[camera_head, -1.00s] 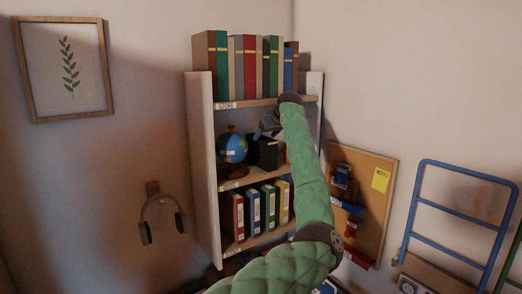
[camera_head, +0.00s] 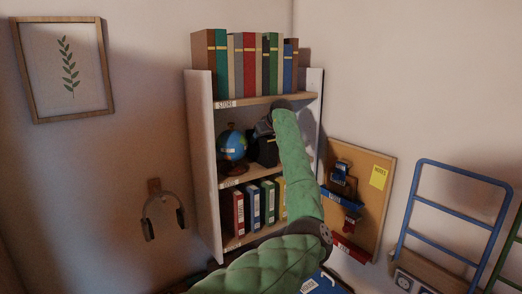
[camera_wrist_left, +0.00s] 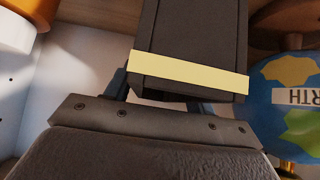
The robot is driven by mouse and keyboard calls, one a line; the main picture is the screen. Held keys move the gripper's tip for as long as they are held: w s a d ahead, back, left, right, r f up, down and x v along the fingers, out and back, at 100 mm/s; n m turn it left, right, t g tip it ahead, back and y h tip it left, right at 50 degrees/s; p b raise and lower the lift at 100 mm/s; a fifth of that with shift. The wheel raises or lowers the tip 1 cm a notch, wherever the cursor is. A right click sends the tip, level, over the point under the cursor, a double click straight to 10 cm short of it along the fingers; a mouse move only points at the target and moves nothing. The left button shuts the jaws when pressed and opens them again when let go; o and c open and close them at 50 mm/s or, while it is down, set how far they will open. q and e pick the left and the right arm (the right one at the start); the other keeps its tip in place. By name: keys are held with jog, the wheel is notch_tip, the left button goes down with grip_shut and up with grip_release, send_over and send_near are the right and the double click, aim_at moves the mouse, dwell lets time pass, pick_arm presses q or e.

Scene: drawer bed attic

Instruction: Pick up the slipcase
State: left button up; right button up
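The slipcase, a black box (camera_head: 267,152), stands on the middle shelf of the bookcase, right of the globe. In the left wrist view the slipcase (camera_wrist_left: 193,35) is close ahead, with a pale yellow band across its near end. My left gripper (camera_head: 266,126) is at the upper front of the slipcase, partly hidden by its own wrist. My right gripper is not in view.
The globe (camera_head: 232,146) stands close left of the slipcase. Books (camera_head: 248,62) fill the top shelf above, and binders (camera_head: 254,206) stand on the shelf below. The bookcase's left side panel (camera_head: 201,150) bounds the shelves. A corkboard (camera_head: 372,214) leans to the right.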

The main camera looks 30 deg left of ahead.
pick_arm(q)
grip_shut()
